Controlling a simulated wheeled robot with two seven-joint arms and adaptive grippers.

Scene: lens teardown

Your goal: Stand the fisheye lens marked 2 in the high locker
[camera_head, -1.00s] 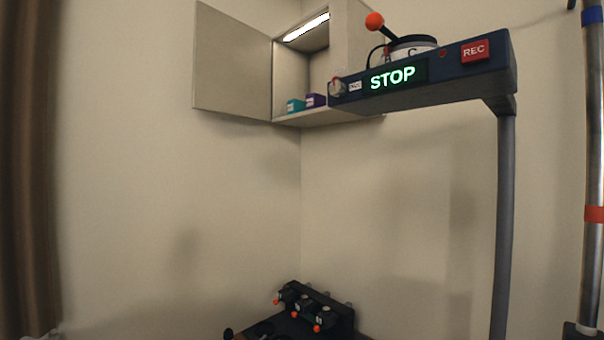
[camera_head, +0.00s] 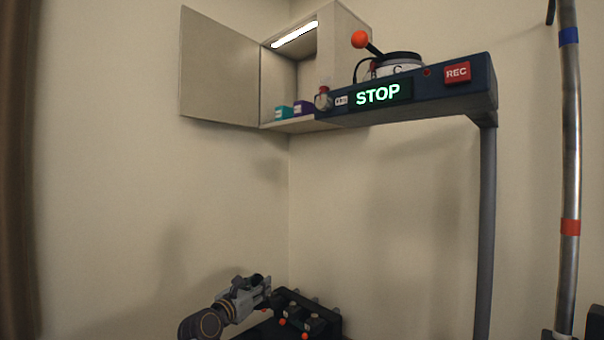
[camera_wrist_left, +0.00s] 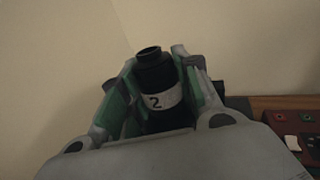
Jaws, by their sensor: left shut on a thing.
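The fisheye lens marked 2 (camera_wrist_left: 157,88) is a black cylinder with a white label band, held between the green-padded fingers of my left gripper (camera_wrist_left: 160,85) in the left wrist view. In the head view my left gripper (camera_head: 262,284) comes in at the bottom, beside the dark rack; the lens shows there only as a small dark shape I cannot make out well. The high locker (camera_head: 290,85) hangs on the wall at upper left with its door (camera_head: 218,65) swung open to the left. My right gripper is not in view.
Inside the locker a teal box (camera_head: 282,112) and a purple box (camera_head: 303,107) stand on its floor. A dark overhead panel (camera_head: 420,95) reading STOP overlaps the locker's right side. A dark rack with orange-tipped levers (camera_head: 305,315) sits low. A metal pole (camera_head: 570,180) stands at right.

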